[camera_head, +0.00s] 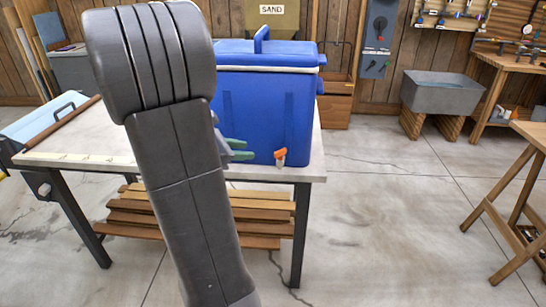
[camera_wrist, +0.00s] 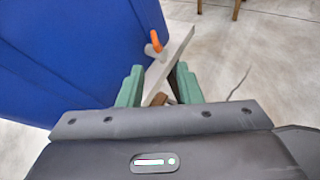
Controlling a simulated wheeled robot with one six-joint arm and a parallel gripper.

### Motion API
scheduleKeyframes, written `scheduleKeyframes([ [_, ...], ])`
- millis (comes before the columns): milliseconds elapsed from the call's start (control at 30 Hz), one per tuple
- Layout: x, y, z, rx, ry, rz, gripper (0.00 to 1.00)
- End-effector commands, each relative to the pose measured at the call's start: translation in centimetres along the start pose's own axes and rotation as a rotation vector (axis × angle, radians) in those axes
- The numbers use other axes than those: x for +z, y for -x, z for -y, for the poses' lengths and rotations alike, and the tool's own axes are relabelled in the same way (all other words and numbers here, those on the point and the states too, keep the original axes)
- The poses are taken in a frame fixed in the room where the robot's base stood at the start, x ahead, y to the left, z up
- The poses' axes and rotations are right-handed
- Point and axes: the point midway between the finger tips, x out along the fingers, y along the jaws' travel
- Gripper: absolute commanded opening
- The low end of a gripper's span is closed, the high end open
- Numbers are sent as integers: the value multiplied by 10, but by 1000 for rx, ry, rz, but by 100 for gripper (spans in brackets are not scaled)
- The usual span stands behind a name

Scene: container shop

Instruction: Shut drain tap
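The drain tap (camera_head: 280,156) has an orange handle and a pale body. It sits low on the front of a blue cooler (camera_head: 268,110), near its right corner. In the wrist view the orange tap handle (camera_wrist: 156,41) stands up over the pale spout, beyond my fingertips. My gripper (camera_head: 239,149) has green fingers and is left of the tap in the head view, partly hidden behind my arm. In the wrist view my gripper (camera_wrist: 160,72) is open, with a gap between its fingers and nothing held. The tap is apart from both fingers.
The cooler stands on a pale-topped table (camera_head: 80,150), close to its right edge. Wooden slats (camera_head: 265,228) lie on the shelf below. A grey basin (camera_head: 440,92) and a wooden trestle (camera_head: 515,195) stand to the right. The floor between is clear.

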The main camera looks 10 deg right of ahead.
Motion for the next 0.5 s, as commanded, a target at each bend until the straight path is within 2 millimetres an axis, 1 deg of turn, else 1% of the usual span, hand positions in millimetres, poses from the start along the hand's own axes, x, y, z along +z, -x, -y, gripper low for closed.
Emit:
scheduleKeyframes([
  [33, -5, 2, -1, 17, 77, 11, 32],
  [100, -8, 4, -3, 36, 162, 25, 32],
  [200, -10, 4, -4, 49, 226, 36, 32],
  [267, -11, 2, -5, 51, 238, 38, 32],
  [367, -11, -6, -5, 49, 239, 40, 32],
  [500, -10, -25, -5, 46, 237, 39, 32],
])
